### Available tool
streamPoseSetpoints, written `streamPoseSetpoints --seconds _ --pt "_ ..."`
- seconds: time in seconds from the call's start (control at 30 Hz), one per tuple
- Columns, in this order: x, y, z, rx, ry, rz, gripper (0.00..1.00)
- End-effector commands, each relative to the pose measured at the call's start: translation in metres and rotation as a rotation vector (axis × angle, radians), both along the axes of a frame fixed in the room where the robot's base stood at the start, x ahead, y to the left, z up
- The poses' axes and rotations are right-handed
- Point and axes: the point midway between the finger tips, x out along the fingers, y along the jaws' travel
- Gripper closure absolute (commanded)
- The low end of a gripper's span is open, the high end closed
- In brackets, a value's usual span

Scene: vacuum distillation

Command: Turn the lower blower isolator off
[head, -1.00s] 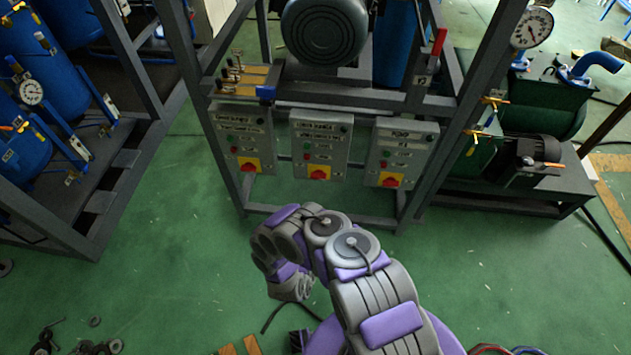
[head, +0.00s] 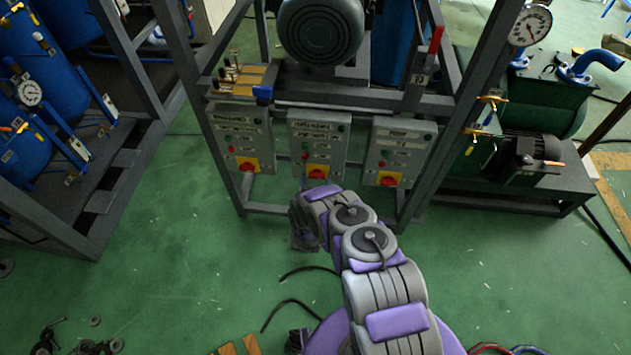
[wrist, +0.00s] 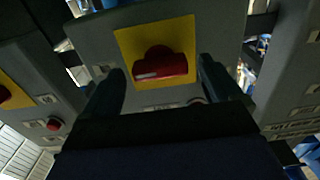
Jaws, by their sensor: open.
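Three grey switch panels hang side by side on the frame in the head view. The middle panel (head: 335,150) has a red rotary isolator knob (head: 318,171) on a yellow plate; its label is too blurred to read surely. In the wrist view a red knob (wrist: 160,64) on a yellow plate (wrist: 128,42) lies ahead, its handle roughly level across the picture. My gripper (wrist: 160,76) is open, with one finger on each side of this knob; I cannot tell whether they touch it. In the head view my arm hides the gripper's fingers, just below the middle panel.
The left panel (head: 242,137) and right panel (head: 399,150) carry similar red knobs close by. Dark frame posts stand on both sides. A blower (head: 320,30) sits above.

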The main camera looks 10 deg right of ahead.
Motion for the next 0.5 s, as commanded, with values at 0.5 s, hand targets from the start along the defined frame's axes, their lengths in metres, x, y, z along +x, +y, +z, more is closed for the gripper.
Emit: streamPoseSetpoints --seconds 0.5 --pt "0.0026 0.0012 0.0003 -0.003 0.000 0.001 0.26"
